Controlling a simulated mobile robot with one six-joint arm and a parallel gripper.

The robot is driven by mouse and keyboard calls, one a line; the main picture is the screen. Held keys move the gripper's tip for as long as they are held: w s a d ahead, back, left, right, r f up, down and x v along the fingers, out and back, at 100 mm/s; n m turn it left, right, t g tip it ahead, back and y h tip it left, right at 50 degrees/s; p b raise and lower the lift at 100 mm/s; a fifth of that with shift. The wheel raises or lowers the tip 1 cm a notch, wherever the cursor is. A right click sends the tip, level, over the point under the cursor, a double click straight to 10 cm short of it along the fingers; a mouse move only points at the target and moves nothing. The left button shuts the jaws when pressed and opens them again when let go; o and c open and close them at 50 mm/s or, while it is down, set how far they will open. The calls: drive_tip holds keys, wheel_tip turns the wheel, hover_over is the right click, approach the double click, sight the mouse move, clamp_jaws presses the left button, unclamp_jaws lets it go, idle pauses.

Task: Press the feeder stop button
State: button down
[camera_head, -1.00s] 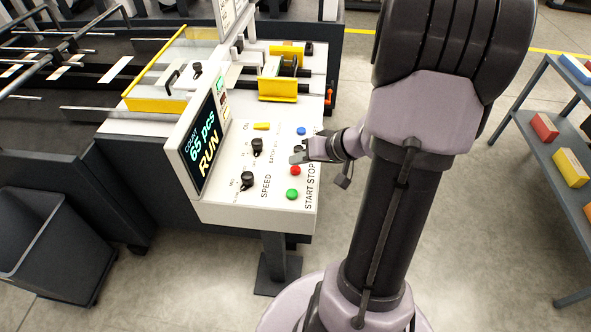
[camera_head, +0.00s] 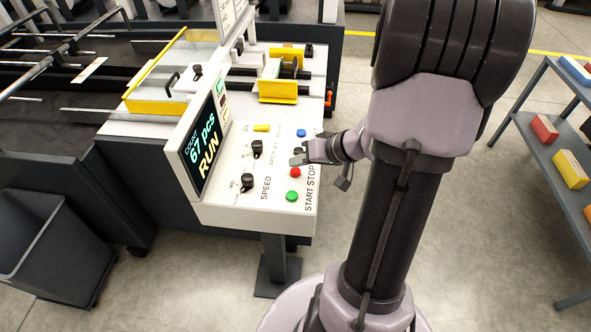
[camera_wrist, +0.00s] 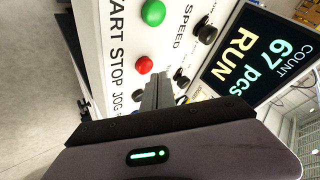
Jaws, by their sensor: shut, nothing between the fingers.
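The red button (camera_head: 295,173), beside the STOP lettering, sits on the white control panel (camera_head: 225,212) above the green START button (camera_head: 292,196). In the wrist view the red button (camera_wrist: 144,65) shows just beyond the fingertips, with the green button (camera_wrist: 153,13) farther off. My gripper (camera_head: 294,157) is shut and empty over the panel, close behind the red button in the head view. It also shows in the wrist view (camera_wrist: 157,80). I cannot tell whether the fingertips touch the panel. The display (camera_head: 203,143) reads 67 pcs and RUN.
Black knobs (camera_head: 248,181), a blue button (camera_head: 301,133) and a yellow switch (camera_head: 262,128) are on the same panel. The upright display borders its left side. A grey bin (camera_head: 50,250) stands at left, and a shelf with boxes (camera_head: 570,168) at right.

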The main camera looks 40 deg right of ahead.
sight(299, 173)
drive_tip(key=shift+f+b, duration=0.9)
drive_tip(key=shift+b, duration=0.8)
idle(1.0)
drive_tip(key=shift+r, duration=0.15)
drive_tip(key=shift+r+p, duration=0.3)
drive_tip(key=shift+r, duration=0.45)
drive_tip(key=shift+r+p, duration=1.3)
drive_tip(key=shift+r, duration=1.25)
